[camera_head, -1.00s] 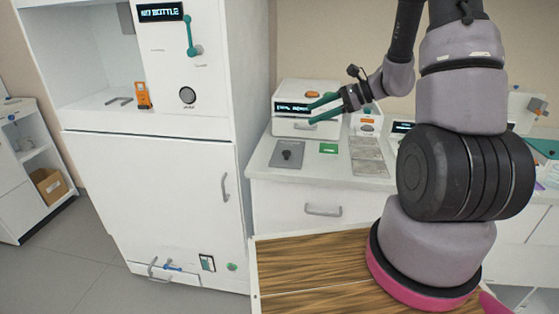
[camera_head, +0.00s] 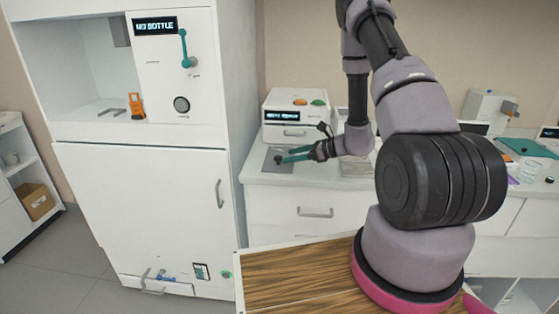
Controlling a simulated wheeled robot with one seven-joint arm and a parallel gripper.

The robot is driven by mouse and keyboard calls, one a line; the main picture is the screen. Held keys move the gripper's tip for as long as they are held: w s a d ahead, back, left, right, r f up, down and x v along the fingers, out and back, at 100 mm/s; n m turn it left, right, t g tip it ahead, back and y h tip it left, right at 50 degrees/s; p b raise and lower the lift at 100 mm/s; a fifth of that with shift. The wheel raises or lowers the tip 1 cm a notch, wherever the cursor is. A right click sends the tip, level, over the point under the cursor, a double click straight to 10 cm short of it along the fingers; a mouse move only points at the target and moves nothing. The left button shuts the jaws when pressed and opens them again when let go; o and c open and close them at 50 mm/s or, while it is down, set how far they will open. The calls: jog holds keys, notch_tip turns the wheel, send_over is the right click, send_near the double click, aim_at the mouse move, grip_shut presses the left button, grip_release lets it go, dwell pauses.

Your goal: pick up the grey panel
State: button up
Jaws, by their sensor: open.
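The grey panel (camera_head: 270,167) is a flat dark grey square lying on the white counter, near its left end. In the earlier picture a small dark knob shows on it. My gripper (camera_head: 283,156) has teal fingers, open and pointing left. The fingertips overlap the panel's upper and middle part in the picture. I cannot tell whether they touch it or hover above it. Nothing shows between the fingers except the panel behind them.
A white device (camera_head: 293,117) with a display and buttons stands behind the gripper. A tall white cabinet (camera_head: 140,215) rises close to the left. A light grey plate (camera_head: 355,169) lies to the right, partly hidden by my arm. A wooden surface (camera_head: 300,280) is in front.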

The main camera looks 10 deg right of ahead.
aim_at(280, 157)
jog(key=x, duration=0.4)
jog(key=shift+a, duration=0.35)
grip_shut()
jog(key=shift+w+r, duration=0.1)
